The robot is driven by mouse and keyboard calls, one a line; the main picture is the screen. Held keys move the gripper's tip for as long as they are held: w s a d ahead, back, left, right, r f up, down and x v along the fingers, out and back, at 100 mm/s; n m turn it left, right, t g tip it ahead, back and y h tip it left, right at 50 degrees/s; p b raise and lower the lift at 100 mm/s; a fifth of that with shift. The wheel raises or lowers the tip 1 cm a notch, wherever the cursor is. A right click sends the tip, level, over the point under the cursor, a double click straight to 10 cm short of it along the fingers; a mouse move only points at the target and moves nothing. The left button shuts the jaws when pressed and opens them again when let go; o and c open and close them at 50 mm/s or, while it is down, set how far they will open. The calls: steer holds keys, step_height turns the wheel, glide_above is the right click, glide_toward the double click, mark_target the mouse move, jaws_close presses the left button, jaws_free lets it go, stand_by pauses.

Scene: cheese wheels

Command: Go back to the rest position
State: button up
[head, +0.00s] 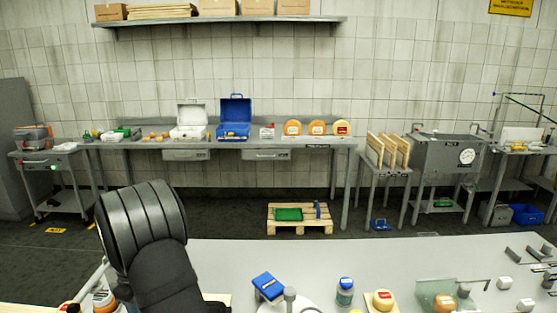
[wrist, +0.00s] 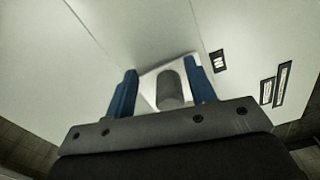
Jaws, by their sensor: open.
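My gripper (wrist: 160,66) shows in the wrist view with its two blue fingers apart. A grey cylinder (wrist: 170,88) with a pale patch around it appears between the fingers, with a gap on both sides. I cannot tell what it is or how far off it is. Behind the fingers is a broad pale surface with dark-framed rectangles at the right. In the head view my black arm rises at the lower left, and the gripper itself is not visible there.
On the near grey table (head: 225,260) stand a blue box (head: 267,286), a blue-lidded jar (head: 345,291), a small cheese wheel (head: 383,300) and several white blocks. The table's middle left is bare. A back bench (head: 240,144) holds cases and cheese wheels. A pallet (head: 299,224) lies on the floor.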

steer(key=d, duration=0.5)
steer(key=d+r, duration=0.1)
steer(key=d, duration=0.1)
steer(key=shift+d, duration=0.35)
step_height(320, 180, up, 17)
steer(key=a+f+n, duration=0.2)
steer(key=a, duration=0.4)
steer(key=shift+a+f+g, duration=0.15)
steer(key=shift+f+g, duration=0.15)
steer(key=shift+f, duration=0.05)
